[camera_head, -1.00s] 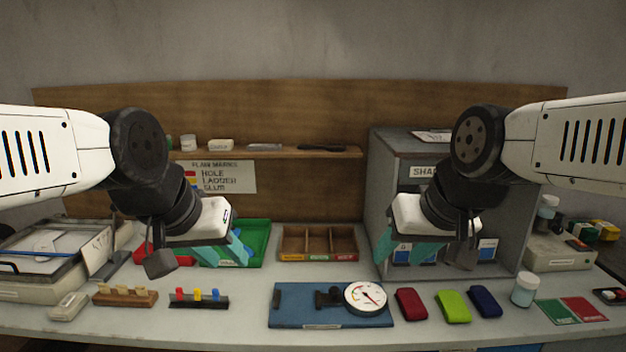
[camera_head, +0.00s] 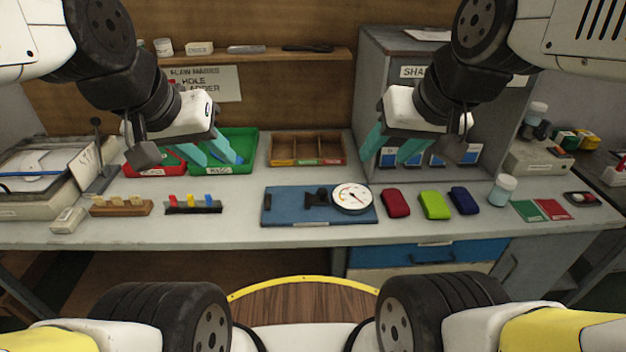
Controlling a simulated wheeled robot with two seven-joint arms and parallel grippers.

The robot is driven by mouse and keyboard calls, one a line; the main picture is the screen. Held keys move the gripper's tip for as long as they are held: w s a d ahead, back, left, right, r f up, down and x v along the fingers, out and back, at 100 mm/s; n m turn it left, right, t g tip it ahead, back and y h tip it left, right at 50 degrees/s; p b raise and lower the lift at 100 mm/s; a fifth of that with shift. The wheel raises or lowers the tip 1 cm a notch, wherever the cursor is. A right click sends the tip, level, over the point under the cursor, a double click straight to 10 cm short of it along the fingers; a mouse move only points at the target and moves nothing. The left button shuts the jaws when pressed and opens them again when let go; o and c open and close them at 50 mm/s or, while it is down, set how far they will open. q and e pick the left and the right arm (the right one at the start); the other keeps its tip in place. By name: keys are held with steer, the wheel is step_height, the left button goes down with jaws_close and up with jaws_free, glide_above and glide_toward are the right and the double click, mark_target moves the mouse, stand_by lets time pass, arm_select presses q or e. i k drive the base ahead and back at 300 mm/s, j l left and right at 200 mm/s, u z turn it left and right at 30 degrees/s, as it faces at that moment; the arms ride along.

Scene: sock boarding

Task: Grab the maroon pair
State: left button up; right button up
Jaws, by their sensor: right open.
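The maroon pair (camera_head: 396,203) is a small folded bundle lying flat on the bench, right of the blue board with the dial. A lime green pair (camera_head: 434,206) and a navy pair (camera_head: 464,201) lie in a row to its right. My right gripper (camera_head: 391,150) has teal fingers set apart and empty; it hangs above and behind the maroon pair, in front of the grey cabinet. My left gripper (camera_head: 207,152) hangs over the red and green trays at the left, its teal fingers apart with nothing visible between them.
The blue board (camera_head: 285,206) carries a dial gauge (camera_head: 352,198). A wooden divided box (camera_head: 306,150) stands behind it. A green tray (camera_head: 240,141) and red tray (camera_head: 150,170) sit at left. A white-lidded jar (camera_head: 502,189) stands right of the navy pair. The bench's front strip is clear.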

mark_target(394, 202)
steer(key=i+j+z, duration=0.15)
steer(key=z, duration=0.2)
steer(key=i+j+z, duration=0.15)
steer(key=z, duration=0.15)
steer(key=j, duration=0.1)
